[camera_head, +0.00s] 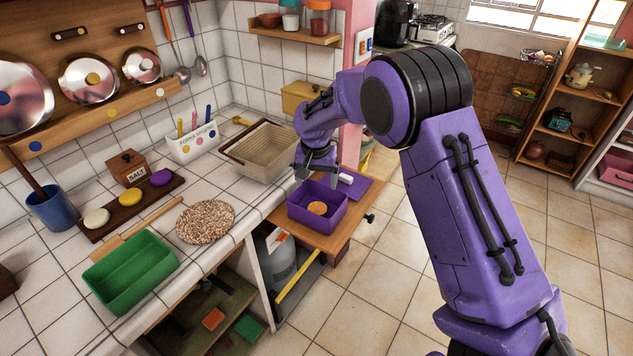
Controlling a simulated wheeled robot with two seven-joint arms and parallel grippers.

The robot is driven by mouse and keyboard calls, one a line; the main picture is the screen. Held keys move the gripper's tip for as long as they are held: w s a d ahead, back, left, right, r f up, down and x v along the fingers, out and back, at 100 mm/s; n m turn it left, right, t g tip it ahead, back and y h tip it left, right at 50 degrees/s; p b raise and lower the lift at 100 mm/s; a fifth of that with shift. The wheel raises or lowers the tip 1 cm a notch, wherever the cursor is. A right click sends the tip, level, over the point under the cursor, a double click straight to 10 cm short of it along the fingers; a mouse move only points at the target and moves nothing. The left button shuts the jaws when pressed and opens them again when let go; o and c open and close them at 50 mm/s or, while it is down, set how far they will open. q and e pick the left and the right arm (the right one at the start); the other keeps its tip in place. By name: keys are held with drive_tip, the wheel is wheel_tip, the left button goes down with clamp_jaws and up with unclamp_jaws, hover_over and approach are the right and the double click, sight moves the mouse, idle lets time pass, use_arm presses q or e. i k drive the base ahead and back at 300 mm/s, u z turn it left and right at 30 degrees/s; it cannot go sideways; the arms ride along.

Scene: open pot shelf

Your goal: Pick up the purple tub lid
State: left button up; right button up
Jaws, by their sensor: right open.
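A purple tub (317,208), open at the top with a round orange piece inside, stands on a wooden pull-out board. A flat purple piece (359,188), which looks like the tub lid, lies at the board's far right, just behind the tub. My right gripper (319,173) is open and points down over the tub's back edge, to the left of the lid. It looks empty and apart from the lid. A small white object (346,178) shows between the gripper and the lid; I cannot tell if it rests on the lid. My left gripper is out of view.
The wooden board (318,238) juts out from the tiled counter. On the counter are a beige basket (262,151), a green tub (130,273) and a speckled round mat (205,221). A pink pillar (350,130) rises behind the gripper. The floor to the right is clear.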

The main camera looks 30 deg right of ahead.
sight(355, 185)
drive_tip(key=z, duration=1.25)
